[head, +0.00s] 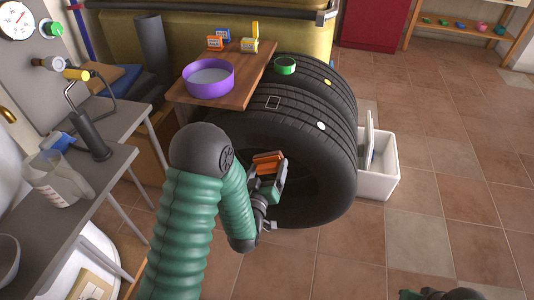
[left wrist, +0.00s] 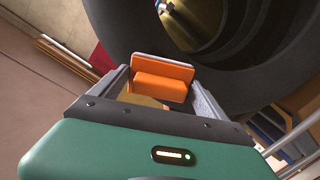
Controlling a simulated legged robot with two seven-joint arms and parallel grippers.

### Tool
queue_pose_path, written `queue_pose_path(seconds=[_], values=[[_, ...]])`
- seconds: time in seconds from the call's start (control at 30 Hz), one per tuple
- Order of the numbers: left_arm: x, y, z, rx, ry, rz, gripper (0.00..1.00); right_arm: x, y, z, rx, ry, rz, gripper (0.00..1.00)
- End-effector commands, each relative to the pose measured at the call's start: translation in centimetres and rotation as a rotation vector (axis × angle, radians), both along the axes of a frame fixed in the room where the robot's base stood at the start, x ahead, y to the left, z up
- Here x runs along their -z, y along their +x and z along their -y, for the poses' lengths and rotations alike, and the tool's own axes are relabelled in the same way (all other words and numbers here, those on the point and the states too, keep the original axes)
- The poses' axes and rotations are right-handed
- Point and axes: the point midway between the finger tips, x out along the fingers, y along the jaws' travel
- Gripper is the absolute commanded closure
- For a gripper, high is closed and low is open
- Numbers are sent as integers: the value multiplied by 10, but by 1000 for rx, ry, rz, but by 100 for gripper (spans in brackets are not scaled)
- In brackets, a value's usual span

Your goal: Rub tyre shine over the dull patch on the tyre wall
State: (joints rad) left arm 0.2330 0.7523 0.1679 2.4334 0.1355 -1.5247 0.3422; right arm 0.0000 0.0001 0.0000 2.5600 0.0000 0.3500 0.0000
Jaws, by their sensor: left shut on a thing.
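Two black tyres stand side by side; the front tyre (head: 325,165) turns its wall towards my left arm. I cannot make out a dull patch on its wall. My left gripper (head: 268,165) is shut on an orange block-shaped applicator (left wrist: 163,78), held in front of the tyre wall. In the left wrist view, the applicator sits between the jaws with the dark tyre wall (left wrist: 262,60) behind it; I cannot tell whether they touch. A dark and green part of my right arm shows at the bottom edge of the head view; its jaws cannot be made out.
A wooden board (head: 225,98) beside the tyres holds a purple bowl (head: 208,79) and several small containers. A green ring (head: 285,65) lies on the rear tyre. A white bin (head: 378,180) stands right of the tyres. Grey tables are at left; the tiled floor at right is clear.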

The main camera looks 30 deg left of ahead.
Motion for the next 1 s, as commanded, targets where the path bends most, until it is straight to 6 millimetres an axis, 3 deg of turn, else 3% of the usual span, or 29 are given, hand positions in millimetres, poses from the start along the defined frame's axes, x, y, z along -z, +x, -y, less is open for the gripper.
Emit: queue_pose_path(seconds=[0.17, 0.4, 0.5, 0.8, 1.0], values=[[0, 0, -5, -3, 2, 5, 47, 0, 0, 0, 0, 0, 0, 64], [5, -6, -72, -10, 20, 70, 47, 2, 0, 0, 0, 0, 0, 64], [5, -9, -87, -1, 22, 85, 47, 2, 0, 0, 0, 0, 0, 64], [5, -10, -88, 1, 21, 88, 47, 3, 0, 0, 0, 0, 0, 64], [5, 6, -92, 2, 21, 88, 47, 3, 0, 0, 0, 0, 0, 64]])
